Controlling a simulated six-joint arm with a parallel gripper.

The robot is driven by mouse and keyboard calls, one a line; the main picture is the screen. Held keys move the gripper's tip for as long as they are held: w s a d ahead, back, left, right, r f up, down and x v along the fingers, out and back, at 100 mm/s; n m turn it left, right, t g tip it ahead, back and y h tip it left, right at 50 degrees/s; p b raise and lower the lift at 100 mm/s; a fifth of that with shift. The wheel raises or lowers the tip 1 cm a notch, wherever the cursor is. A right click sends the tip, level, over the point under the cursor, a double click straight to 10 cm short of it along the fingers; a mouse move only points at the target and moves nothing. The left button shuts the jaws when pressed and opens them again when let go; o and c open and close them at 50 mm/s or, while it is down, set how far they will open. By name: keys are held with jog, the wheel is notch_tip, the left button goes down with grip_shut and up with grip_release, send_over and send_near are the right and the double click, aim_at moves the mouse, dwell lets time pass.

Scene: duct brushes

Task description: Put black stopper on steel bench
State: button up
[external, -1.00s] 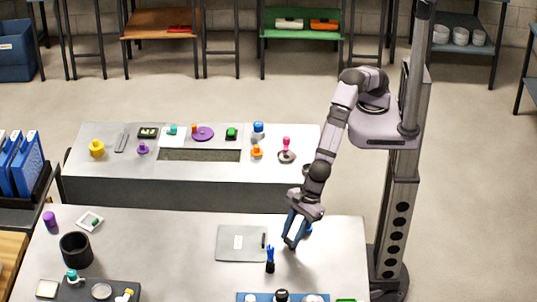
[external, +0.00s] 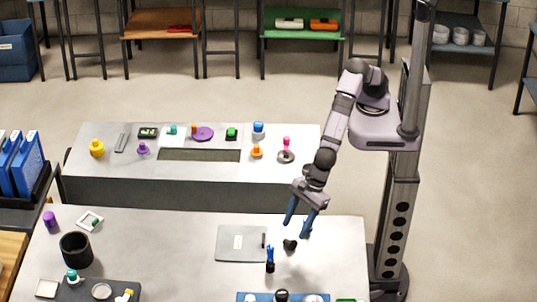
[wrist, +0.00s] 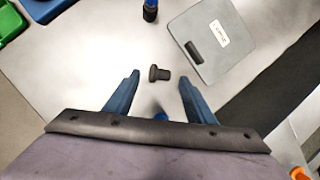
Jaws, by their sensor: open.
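The black stopper (external: 290,244) lies on the near grey bench (external: 180,235), right of a grey plate. In the wrist view the stopper (wrist: 159,73) lies on its side, its wider head to the left. My gripper (external: 297,229) is open and empty, its blue fingers pointing down just above the stopper. In the wrist view the fingertips (wrist: 159,78) are on either side of the stopper, apart from it. A second grey bench (external: 210,190) with a dark recess stands behind. I cannot tell by look alone which bench is the steel one.
A grey plate (external: 240,243) and a blue-topped black holder (external: 270,262) are left of the stopper. A blue tray (external: 255,297) is at the front edge. A small blue object (wrist: 160,116) shows between the finger bases. Several coloured pieces stand on the back bench.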

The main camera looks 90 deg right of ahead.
jog(key=b+v, duration=0.1)
jog(key=v, duration=0.6)
jog(key=shift+r, duration=0.25)
jog(key=shift+s+d, duration=0.1)
jog(key=shift+s, duration=0.05)
jog(key=w+d+m+g+h, duration=0.1)
jog(key=w+d+m, duration=0.3)
jog(key=d+m, duration=0.8)
jog(key=w+d+m+h, duration=0.1)
jog(key=w+d+m, duration=0.4)
jog(key=d+m, duration=0.7)
jog(key=s+d+m+g, duration=0.1)
jog(key=s+d+m, duration=0.3)
jog(key=d+m, duration=0.3)
jog(key=s+d+m, duration=0.4)
jog(key=d+m, duration=0.3)
jog(key=d, duration=0.2)
jog(key=s+d+f+m+g, duration=0.1)
jog(key=s+d+m, duration=0.3)
jog(key=d+m, duration=0.3)
jog(key=shift+s+d+g, duration=0.3)
jog(key=shift+s+d, duration=0.05)
jog(key=shift+d, duration=0.4)
